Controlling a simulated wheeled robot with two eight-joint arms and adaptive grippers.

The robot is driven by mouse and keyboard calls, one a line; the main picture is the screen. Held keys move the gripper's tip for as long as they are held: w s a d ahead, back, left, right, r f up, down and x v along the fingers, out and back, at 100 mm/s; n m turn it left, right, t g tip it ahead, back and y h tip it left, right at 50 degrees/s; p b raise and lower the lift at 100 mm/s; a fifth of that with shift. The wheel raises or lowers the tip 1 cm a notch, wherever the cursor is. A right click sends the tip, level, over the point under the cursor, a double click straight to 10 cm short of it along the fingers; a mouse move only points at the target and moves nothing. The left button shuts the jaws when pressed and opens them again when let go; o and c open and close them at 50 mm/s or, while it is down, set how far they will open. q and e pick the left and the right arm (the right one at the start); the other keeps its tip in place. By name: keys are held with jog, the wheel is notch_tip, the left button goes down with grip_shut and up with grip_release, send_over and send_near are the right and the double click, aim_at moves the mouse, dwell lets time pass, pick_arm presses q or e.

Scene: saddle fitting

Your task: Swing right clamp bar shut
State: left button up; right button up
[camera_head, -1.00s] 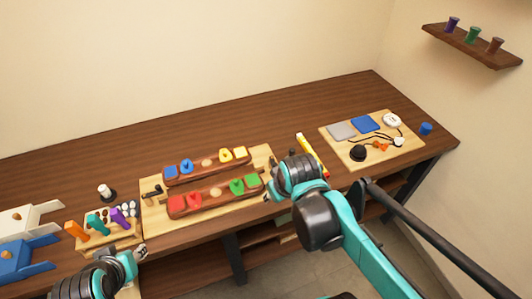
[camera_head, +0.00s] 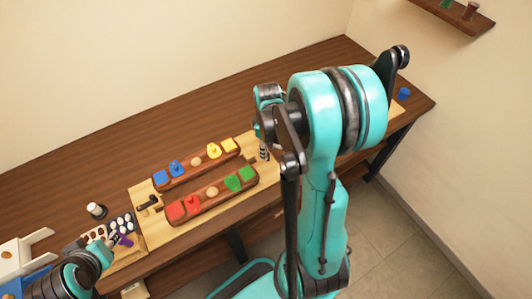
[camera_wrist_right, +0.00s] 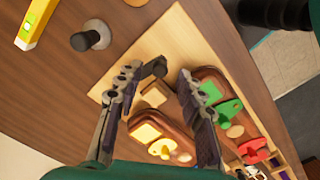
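The light wooden board (camera_head: 150,232) carries two dark brown bars, one with blue and yellow pieces (camera_head: 196,165), one with red and green pieces (camera_head: 212,194). In the right wrist view, a short dark clamp bar (camera_wrist_right: 155,68) sits at the board's end, beside a small wooden block (camera_wrist_right: 155,93). My right gripper (camera_wrist_right: 158,73) is open with its fingers on either side of this bar, the left fingertip closer; contact is unclear. In the head view my right gripper (camera_head: 264,153) points down at the board's right end and hides that clamp. My left gripper (camera_head: 111,241) is by the purple-handled tool (camera_head: 124,239); its fingers are unclear.
A dark clamp handle (camera_head: 147,202) is at the board's left end. A white-topped black piece (camera_head: 96,210) stands behind the peg rack. In the wrist view, a yellow level (camera_wrist_right: 36,22) and a dark knob on a grey base (camera_wrist_right: 91,36) lie beyond the board.

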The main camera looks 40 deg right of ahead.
notch_tip(320, 180, down, 2)
jog(key=shift+w+f, duration=0.1)
jog(key=shift+f, duration=0.1)
jog(key=shift+f+b, duration=0.3)
grip_shut()
